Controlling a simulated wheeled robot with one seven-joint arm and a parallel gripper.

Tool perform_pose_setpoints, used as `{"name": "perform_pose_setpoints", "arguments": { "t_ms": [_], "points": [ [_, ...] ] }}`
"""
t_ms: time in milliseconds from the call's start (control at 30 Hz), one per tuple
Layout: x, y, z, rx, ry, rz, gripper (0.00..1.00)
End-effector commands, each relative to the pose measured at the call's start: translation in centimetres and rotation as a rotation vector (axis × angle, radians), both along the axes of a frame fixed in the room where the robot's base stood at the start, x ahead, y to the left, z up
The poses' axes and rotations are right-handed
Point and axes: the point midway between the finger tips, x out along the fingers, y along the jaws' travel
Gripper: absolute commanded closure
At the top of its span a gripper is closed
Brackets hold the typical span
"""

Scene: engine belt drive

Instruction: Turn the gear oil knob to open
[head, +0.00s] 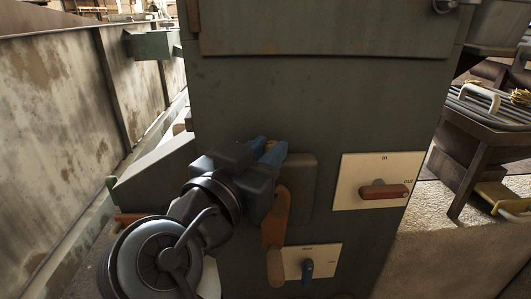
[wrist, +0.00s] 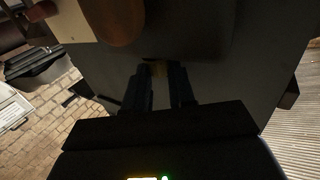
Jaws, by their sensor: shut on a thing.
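My gripper (head: 268,150) is at the front of a dark green cabinet (head: 310,105), by the upper left of a raised block (head: 302,182). In the wrist view, its two dark blue fingers (wrist: 161,88) are shut on a small dull-yellow part (wrist: 159,70), mostly hidden between them. I cannot tell whether this part is the gear oil knob. An orange lever (head: 276,218) hangs beside the gripper. A red handle (head: 384,191) lies level on a white plate marked "in" and "out". A blue knob (head: 307,268) points down on a lower white plate (head: 325,257).
A stained wall (head: 60,110) runs along the left. A dark table (head: 480,125) with a pale handle on it stands at the right. Open floor (head: 455,235) lies right of the cabinet.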

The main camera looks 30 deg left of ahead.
Motion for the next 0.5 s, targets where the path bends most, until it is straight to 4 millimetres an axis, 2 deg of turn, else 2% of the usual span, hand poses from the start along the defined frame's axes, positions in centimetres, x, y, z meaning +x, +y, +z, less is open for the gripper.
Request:
{"name": "perform_pose_setpoints", "arguments": {
  "t_ms": [33, 67, 100, 300, 500],
  "points": [
    [0.05, 0.00, 0.02, 0.001, 0.000, 0.001, 1.00],
    [0.05, 0.00, 0.02, 0.001, 0.000, 0.001, 0.74],
    [0.05, 0.00, 0.02, 0.001, 0.000, 0.001, 0.70],
    [0.04, 0.01, 0.02, 0.000, 0.000, 0.001, 0.51],
    [0.01, 0.10, 0.03, 0.000, -0.001, 0.004, 0.50]
  ]
}}
